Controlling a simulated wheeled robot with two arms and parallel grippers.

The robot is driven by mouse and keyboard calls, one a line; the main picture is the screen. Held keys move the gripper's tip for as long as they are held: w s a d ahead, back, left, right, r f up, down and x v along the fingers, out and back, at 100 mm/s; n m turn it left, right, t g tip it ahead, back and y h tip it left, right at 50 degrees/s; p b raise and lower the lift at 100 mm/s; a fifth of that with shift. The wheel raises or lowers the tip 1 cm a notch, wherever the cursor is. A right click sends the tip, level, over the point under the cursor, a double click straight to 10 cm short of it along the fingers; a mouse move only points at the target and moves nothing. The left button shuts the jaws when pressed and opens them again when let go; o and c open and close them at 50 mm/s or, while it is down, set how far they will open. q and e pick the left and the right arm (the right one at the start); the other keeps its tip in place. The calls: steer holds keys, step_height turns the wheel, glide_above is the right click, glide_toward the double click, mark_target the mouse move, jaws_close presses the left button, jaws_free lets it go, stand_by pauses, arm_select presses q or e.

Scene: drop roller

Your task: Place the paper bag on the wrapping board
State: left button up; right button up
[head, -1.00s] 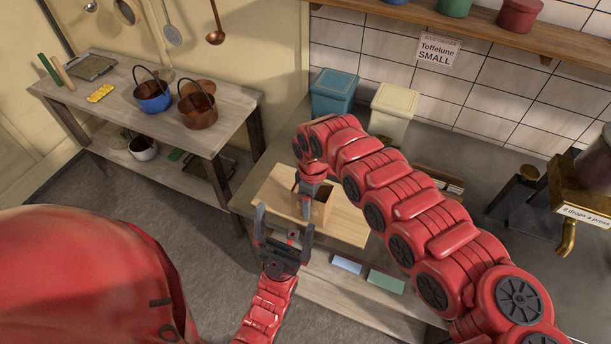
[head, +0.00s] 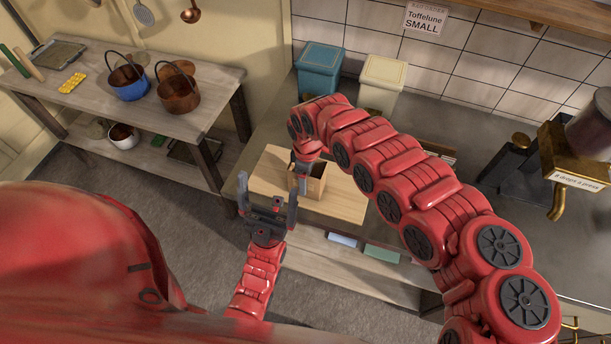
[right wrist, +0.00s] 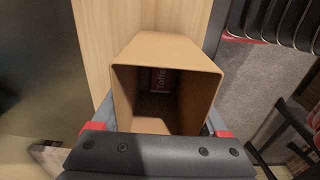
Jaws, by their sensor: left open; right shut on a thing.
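The paper bag (head: 319,185) is a brown, open-topped, box-shaped bag. It stands upright over the pale wooden wrapping board (head: 342,206) on the counter; I cannot tell whether its base touches the board. My right gripper (head: 303,182) is shut on the bag. In the right wrist view I look into the bag's open mouth (right wrist: 165,120), with a finger at each side and a red label partly visible inside. The board (right wrist: 101,35) shows behind it. My left gripper (head: 268,190) is open and empty, at the board's left front edge.
A teal canister (head: 320,72) and a cream canister (head: 381,82) stand behind the board. A brass dispenser (head: 565,165) is at the right. A side table at left holds a blue pot (head: 129,84) and a copper pot (head: 179,93). Blue and green items lie on the shelf below.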

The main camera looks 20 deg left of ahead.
steer(key=shift+d+f, duration=0.1)
steer(key=shift+f, duration=0.05)
steer(key=o, duration=0.9)
steer(key=shift+w+f, duration=0.15)
steer(key=shift+c, duration=0.2)
steer(key=o, duration=0.4)
steer(key=shift+c, duration=0.2)
steer(key=shift+r, duration=0.55)
step_height(320, 180, up, 11)
steer(key=b, duration=0.3)
steer(key=shift+r+b, duration=0.2)
steer(key=shift+b, duration=0.15)
